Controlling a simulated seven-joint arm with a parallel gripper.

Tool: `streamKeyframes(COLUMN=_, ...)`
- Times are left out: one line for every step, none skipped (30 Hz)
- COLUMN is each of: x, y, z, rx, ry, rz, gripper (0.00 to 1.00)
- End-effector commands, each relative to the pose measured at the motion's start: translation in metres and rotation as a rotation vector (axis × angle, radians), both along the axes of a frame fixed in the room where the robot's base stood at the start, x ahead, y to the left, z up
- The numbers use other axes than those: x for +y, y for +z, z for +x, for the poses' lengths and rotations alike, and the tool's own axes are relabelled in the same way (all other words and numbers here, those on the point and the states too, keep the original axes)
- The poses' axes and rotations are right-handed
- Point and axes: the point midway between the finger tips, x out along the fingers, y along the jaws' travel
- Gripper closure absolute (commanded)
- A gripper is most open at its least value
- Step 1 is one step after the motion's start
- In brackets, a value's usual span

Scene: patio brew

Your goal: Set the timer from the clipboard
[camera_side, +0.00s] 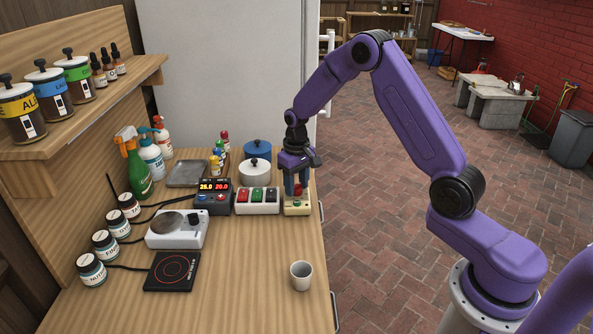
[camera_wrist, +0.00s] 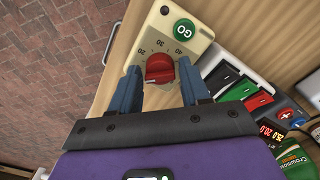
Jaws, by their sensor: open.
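The timer is a cream box (camera_side: 297,208) at the right edge of the wooden bench; it also shows in the wrist view (camera_wrist: 204,42). It has a red knob (camera_wrist: 160,69) with printed numbers 20, 30 and 40 around it, and a green GO button (camera_wrist: 184,29). My gripper (camera_wrist: 161,78) is open, pointing down over the timer, with one blue finger on each side of the knob. Whether the fingers touch the knob, and its exact setting, I cannot tell. In the side view my gripper (camera_side: 296,188) hides part of the timer. I cannot make out a clipboard.
Beside the timer stand a switch box (camera_side: 257,208) with red, green and black rockers and a controller (camera_side: 213,203) showing 25.0 and 20.0. A white canister (camera_side: 255,173) stands behind. A cup (camera_side: 301,276) is at the front right.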

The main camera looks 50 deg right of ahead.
Motion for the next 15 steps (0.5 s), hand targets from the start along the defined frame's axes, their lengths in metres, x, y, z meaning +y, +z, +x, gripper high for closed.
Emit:
streamKeyframes(x=0.000, y=0.004, z=0.001, rx=-0.002, ry=0.000, rz=0.000, gripper=0.54)
streamKeyframes(x=0.000, y=0.007, z=0.001, rx=-0.003, ry=0.000, rz=0.000, gripper=0.54)
streamKeyframes(x=0.000, y=0.011, z=0.001, rx=-0.004, ry=0.000, rz=0.000, gripper=0.54)
streamKeyframes(x=0.000, y=0.016, z=0.001, rx=-0.005, ry=0.000, rz=0.000, gripper=0.54)
streamKeyframes(x=0.000, y=0.021, z=0.001, rx=-0.005, ry=0.000, rz=0.000, gripper=0.54)
streamKeyframes(x=0.000, y=0.028, z=0.001, rx=-0.006, ry=0.000, rz=0.000, gripper=0.54)
streamKeyframes(x=0.000, y=0.034, z=0.001, rx=-0.006, ry=0.000, rz=0.000, gripper=0.54)
streamKeyframes(x=0.000, y=0.040, z=0.002, rx=-0.007, ry=0.000, rz=0.000, gripper=0.54)
streamKeyframes(x=0.000, y=0.049, z=0.001, rx=-0.006, ry=0.000, rz=0.000, gripper=0.54)
streamKeyframes(x=0.000, y=0.055, z=0.001, rx=-0.007, ry=0.000, rz=0.000, gripper=0.54)
streamKeyframes(x=0.000, y=0.062, z=0.001, rx=-0.006, ry=-0.001, rz=0.000, gripper=0.54)
streamKeyframes(x=0.000, y=0.070, z=0.001, rx=-0.007, ry=-0.001, rz=0.000, gripper=0.54)
streamKeyframes(x=0.000, y=0.077, z=0.001, rx=-0.007, ry=-0.001, rz=0.000, gripper=0.54)
streamKeyframes(x=0.000, y=0.083, z=0.001, rx=-0.007, ry=-0.001, rz=0.000, gripper=0.54)
streamKeyframes(x=0.000, y=0.091, z=0.001, rx=-0.006, ry=0.000, rz=0.000, gripper=0.54)
